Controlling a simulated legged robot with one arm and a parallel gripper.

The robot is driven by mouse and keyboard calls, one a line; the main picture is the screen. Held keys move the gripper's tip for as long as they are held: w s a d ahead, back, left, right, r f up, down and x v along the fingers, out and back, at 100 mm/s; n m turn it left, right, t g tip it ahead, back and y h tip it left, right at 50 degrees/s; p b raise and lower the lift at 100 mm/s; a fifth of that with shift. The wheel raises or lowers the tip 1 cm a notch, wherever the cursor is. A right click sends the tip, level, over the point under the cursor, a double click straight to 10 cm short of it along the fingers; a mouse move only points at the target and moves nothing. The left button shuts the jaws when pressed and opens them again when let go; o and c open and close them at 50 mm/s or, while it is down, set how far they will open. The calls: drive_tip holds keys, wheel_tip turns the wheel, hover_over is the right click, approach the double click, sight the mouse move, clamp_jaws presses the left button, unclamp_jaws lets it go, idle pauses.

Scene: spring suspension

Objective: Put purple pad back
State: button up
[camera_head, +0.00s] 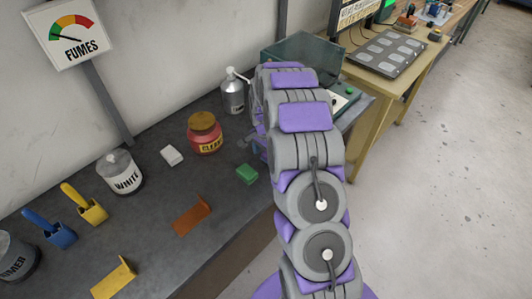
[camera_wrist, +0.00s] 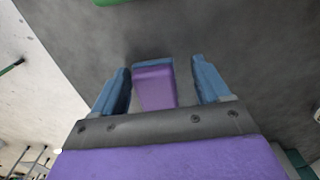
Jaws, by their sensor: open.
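The purple pad (camera_wrist: 154,90) is in the wrist view, a small block with a bluish far edge, on the dark grey bench top. My gripper (camera_wrist: 161,82) is open, with one blue finger to the left of the pad and one to the right. A gap shows on each side, and the fingers do not seem to touch it. The near end of the pad is hidden by my gripper's body. In the head view my arm hides the pad and most of my gripper.
A green pad (camera_head: 247,174) lies left of my arm, with a white pad (camera_head: 172,155) farther left. An orange bracket (camera_head: 191,215) lies near the front edge.

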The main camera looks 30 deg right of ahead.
sight(265, 154)
drive_tip(key=shift+d+r, duration=0.2)
drive_tip(key=shift+d, duration=0.05)
drive_tip(key=r, duration=0.1)
drive_tip(key=d+r, duration=0.1)
drive_tip(key=r, duration=0.1)
drive_tip(key=shift+d+p, duration=0.2)
drive_tip(key=shift+p, duration=0.15)
wheel_tip(265, 154, up, 8)
drive_tip(key=a+p, duration=0.1)
drive_tip(key=a, duration=0.1)
drive_tip(key=s+a+r+n, duration=0.3)
drive_tip(key=s+a+r, duration=0.25)
drive_tip(key=s, duration=0.25)
drive_tip(key=s+a+r+n, duration=0.3)
drive_tip(key=s+a+r, duration=0.2)
drive_tip(key=s+r, duration=0.25)
drive_tip(key=s+a+n+g, duration=0.1)
drive_tip(key=s+n, duration=0.3)
drive_tip(key=s, duration=0.8)
drive_tip(key=s+a+r+n, duration=0.1)
drive_tip(key=s+a+n, duration=0.2)
drive_tip(key=s, duration=0.9)
drive_tip(key=shift+a+r+n+g, duration=0.25)
drive_tip(key=shift+n+g, duration=0.15)
drive_tip(key=shift+n, duration=0.1)
drive_tip(key=shift+d, duration=0.2)
